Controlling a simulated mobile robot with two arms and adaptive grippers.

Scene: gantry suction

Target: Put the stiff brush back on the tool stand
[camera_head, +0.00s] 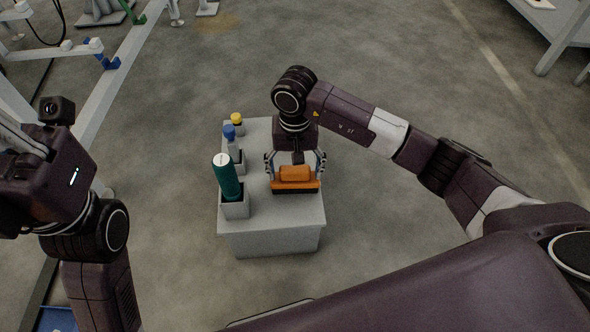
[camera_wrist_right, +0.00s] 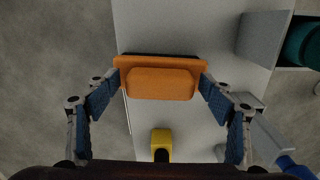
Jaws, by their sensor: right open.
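The stiff brush (camera_head: 295,174) has an orange back with a raised grip and dark bristles underneath. It appears to rest on the grey tool stand (camera_head: 275,232), by the top's right side. My right gripper (camera_head: 296,166) is open above the brush, one finger at each end. In the right wrist view the brush (camera_wrist_right: 160,82) lies between the spread blue finger pads, with small gaps beside its grip. The bristles are mostly hidden there. My left arm shows at the left, but its fingers are out of view.
A green cylinder (camera_head: 228,180) stands in a grey holder at the stand's left. Blue-topped (camera_head: 230,132) and yellow-topped (camera_head: 237,118) items stand behind it. A yellow piece (camera_wrist_right: 161,138) shows below the brush in the wrist view. Floor right of the stand is clear.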

